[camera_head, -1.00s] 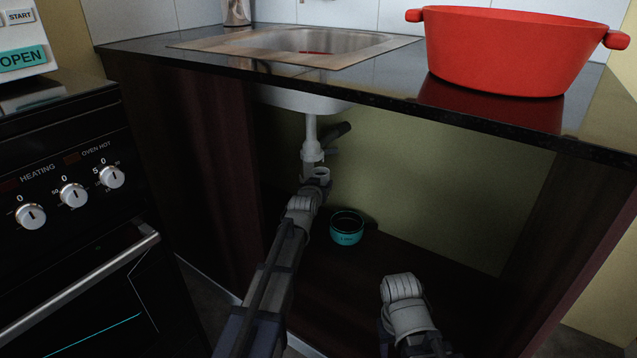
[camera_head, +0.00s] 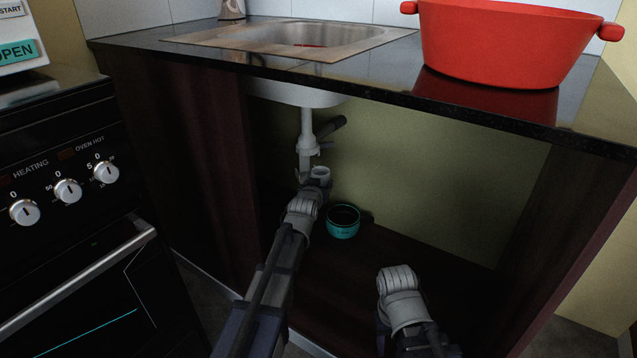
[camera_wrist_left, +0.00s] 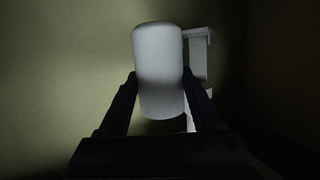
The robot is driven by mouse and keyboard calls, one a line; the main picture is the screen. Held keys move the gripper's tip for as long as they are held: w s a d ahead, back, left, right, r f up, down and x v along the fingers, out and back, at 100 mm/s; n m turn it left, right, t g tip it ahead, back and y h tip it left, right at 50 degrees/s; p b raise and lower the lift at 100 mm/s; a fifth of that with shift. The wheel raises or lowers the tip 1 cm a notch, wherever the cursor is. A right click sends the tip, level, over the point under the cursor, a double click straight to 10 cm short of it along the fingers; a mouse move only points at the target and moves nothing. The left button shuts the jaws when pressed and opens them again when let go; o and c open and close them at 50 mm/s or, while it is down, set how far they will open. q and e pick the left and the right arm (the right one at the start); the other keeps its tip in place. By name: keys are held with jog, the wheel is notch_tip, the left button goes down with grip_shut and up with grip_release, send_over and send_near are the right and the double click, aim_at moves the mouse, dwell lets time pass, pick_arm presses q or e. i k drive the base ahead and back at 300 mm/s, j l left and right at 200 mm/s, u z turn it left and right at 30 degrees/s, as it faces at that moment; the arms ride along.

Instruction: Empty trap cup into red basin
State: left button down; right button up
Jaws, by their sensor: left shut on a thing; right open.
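The trap cup (camera_wrist_left: 159,75) is a white cylinder, seen close up in the left wrist view. My left gripper (camera_wrist_left: 160,92) is shut on it, one finger on each side. In the head view the cup's open rim (camera_head: 320,172) shows under the sink, just below and right of the white drain pipe (camera_head: 307,140); my left gripper (camera_head: 315,187) is partly hidden by its wrist. The red basin (camera_head: 505,50) stands on the counter at the upper right. My right gripper (camera_head: 397,280) is low inside the cabinet front, apart from everything; its fingers are mostly hidden.
A teal bowl (camera_head: 343,228) stands on the cabinet floor behind my arms. The dark counter (camera_head: 390,80) overhangs the cabinet, with a sink (camera_head: 230,40) set in it. An oven (camera_head: 70,230) is at the left. The cabinet's right half is clear.

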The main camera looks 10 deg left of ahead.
aim_at(495, 42)
jog(key=k+l, duration=0.1)
jog(key=k, duration=1.4)
